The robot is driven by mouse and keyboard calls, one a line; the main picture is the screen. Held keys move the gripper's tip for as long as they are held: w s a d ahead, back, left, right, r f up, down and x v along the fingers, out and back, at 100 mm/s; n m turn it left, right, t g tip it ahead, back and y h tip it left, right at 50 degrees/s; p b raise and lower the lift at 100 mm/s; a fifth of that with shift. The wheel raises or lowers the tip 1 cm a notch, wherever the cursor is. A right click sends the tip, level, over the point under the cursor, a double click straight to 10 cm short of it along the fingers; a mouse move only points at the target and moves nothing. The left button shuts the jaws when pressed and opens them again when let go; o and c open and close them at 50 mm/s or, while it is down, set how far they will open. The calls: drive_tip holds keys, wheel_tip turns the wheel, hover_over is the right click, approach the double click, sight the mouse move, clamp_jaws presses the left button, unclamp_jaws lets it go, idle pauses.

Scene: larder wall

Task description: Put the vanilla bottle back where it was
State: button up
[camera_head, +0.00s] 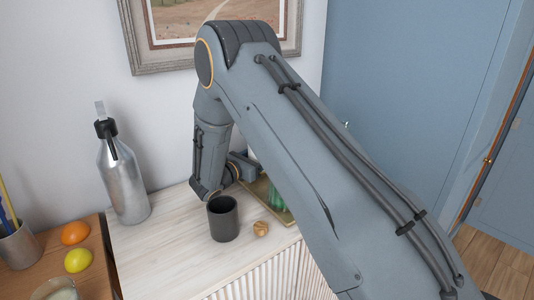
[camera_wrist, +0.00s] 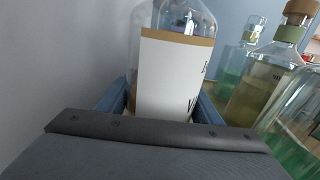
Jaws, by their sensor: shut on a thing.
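The vanilla bottle (camera_wrist: 172,85) is a clear bottle with a white label edged in tan; part of a "V" shows on the label. It stands upright in the wrist view between the fingers of my gripper (camera_wrist: 165,108), which is shut on it. In the head view my gripper (camera_head: 246,167) is at the back of the pale wooden counter, beside a tray (camera_head: 260,187). My arm hides most of the tray and the held bottle there. Whether the bottle's base touches anything is hidden.
Bottles with greenish liquid, one with a wooden stopper (camera_wrist: 262,85), stand close right of the held bottle. A dark cup (camera_head: 223,220) and a small brown item (camera_head: 261,229) are on the counter, with a silver bottle (camera_head: 124,180) to the left. A wall stands behind.

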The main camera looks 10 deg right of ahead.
drive_tip(key=shift+f, duration=0.1)
drive_tip(key=shift+f, duration=0.1)
drive_tip(key=o, duration=1.7)
drive_tip(key=shift+f, duration=0.1)
drive_tip(key=shift+s+a, duration=0.1)
drive_tip(key=shift+a, duration=0.1)
drive_tip(key=b+v, duration=0.2)
drive_tip(key=v, duration=0.9)
drive_tip(key=shift+s+a+b, duration=0.2)
drive_tip(key=shift+b, duration=0.1)
